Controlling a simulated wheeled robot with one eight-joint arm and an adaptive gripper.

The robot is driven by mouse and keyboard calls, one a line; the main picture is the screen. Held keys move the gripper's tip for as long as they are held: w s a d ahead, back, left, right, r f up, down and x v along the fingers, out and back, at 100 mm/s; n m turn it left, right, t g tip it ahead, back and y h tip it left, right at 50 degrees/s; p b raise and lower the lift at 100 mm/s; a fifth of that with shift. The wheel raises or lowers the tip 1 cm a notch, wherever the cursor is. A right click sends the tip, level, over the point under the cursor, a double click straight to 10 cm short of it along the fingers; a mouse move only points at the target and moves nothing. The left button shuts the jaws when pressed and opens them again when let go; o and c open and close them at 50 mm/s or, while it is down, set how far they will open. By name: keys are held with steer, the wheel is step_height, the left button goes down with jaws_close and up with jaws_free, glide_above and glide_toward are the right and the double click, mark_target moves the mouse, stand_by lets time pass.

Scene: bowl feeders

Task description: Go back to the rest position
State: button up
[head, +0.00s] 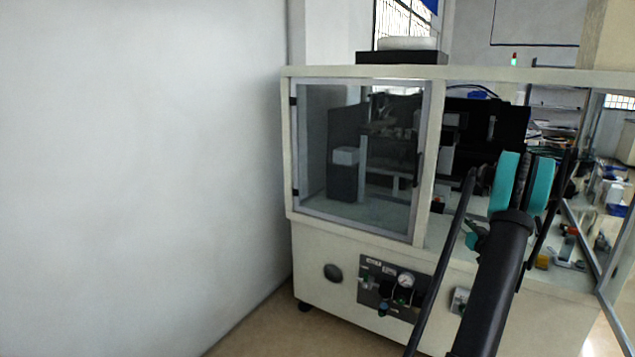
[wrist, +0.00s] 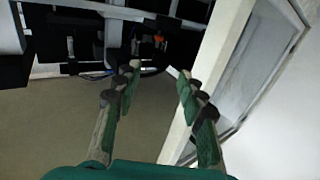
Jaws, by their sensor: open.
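My gripper (wrist: 158,80) shows in the wrist view with its two green and dark fingers apart. Nothing is between the fingertips. Beyond them are a beige surface and dark machine parts, with a pale frame post close to the right finger. In the head view my dark arm with teal joint covers rises at the right, in front of the open bay of a cream machine cabinet (head: 318,247). A small teal part shows low behind the arm there; I cannot tell whether it is my gripper.
The cabinet's left glass door (head: 345,190) is shut. A pressure gauge panel (head: 390,285) is on its front. Another framed panel (head: 622,250) stands at the far right edge. A plain white wall (head: 140,170) fills the left. Small coloured parts lie in the bay right of my arm.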

steer(key=s+a+r+n+g+y, duration=0.1)
steer(key=s+a+g+y, duration=0.1)
steer(key=a, duration=0.7)
steer(key=s+a+r+n+g+y, duration=0.1)
steer(key=a+r+g+y, duration=0.1)
steer(key=a, duration=0.6)
steer(key=s+a+g, duration=0.3)
steer(key=s+a, duration=0.7)
steer(key=a, duration=0.4)
steer(key=s+a+f+g+h, duration=0.1)
steer(key=s+a+f+g, duration=0.15)
steer(key=s, duration=0.45)
steer(key=s+a+f+g, duration=0.2)
steer(key=s+a, duration=0.2)
steer(key=s, duration=0.3)
steer(key=s+f+m+g+h, duration=0.1)
steer(key=s+f, duration=0.1)
steer(key=s, duration=0.6)
steer(key=s+f+m+g+h, duration=0.1)
steer(key=s+f+h, duration=0.1)
steer(key=s, duration=0.7)
steer(key=shift+s+d+f+h, duration=0.2)
steer(key=shift+d+f+h, duration=0.15)
steer(key=shift+f, duration=0.2)
steer(key=shift+d, duration=0.1)
